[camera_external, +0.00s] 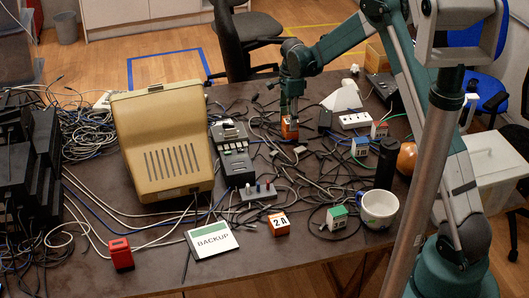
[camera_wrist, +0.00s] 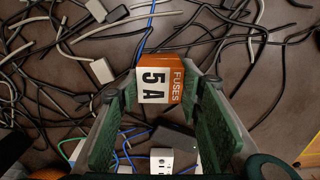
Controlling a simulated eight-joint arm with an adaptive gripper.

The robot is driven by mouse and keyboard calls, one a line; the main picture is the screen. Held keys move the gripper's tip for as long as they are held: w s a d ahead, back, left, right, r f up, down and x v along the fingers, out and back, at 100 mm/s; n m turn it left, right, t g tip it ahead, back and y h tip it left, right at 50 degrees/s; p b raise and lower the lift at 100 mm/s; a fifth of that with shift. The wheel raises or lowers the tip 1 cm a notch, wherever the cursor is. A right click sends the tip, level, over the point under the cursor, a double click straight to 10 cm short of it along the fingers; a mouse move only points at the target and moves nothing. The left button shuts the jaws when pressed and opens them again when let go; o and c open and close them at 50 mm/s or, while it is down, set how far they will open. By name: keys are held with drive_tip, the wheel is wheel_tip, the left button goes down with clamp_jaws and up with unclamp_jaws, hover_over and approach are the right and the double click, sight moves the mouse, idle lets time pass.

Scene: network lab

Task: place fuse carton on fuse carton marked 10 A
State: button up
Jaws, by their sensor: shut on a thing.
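My gripper (camera_wrist: 160,88) is shut on an orange-and-white fuse carton (camera_wrist: 153,86) labelled "5 A FUSES", which sits between the green-padded fingertips. In the external view, my gripper (camera_external: 290,112) points down and the carton (camera_external: 291,129) shows at its tips, over the cable-strewn table. I cannot tell whether the carton touches the table. An orange carton marked "2 A" (camera_external: 279,223) stands near the front edge. I cannot read "10 A" on any carton. A partly cut-off orange-and-white thing (camera_wrist: 311,155) shows at the lower right of the wrist view.
Loose cables cover much of the table (camera_external: 270,271). A beige case (camera_external: 163,140), a "BACKUP" box (camera_external: 211,241), a red thing (camera_external: 121,253), a mug (camera_external: 378,209), a dark cylinder (camera_external: 386,164), a power strip (camera_external: 355,120) and several small boxes, one green-topped (camera_external: 337,218), stand around.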

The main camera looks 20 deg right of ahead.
drive_tip(key=shift+f, duration=0.1)
drive_tip(key=o, duration=0.9)
wheel_tip(320, 180, up, 12)
drive_tip(key=shift+r+p, duration=0.15)
drive_tip(key=shift+p, duration=0.55)
idle(0.4)
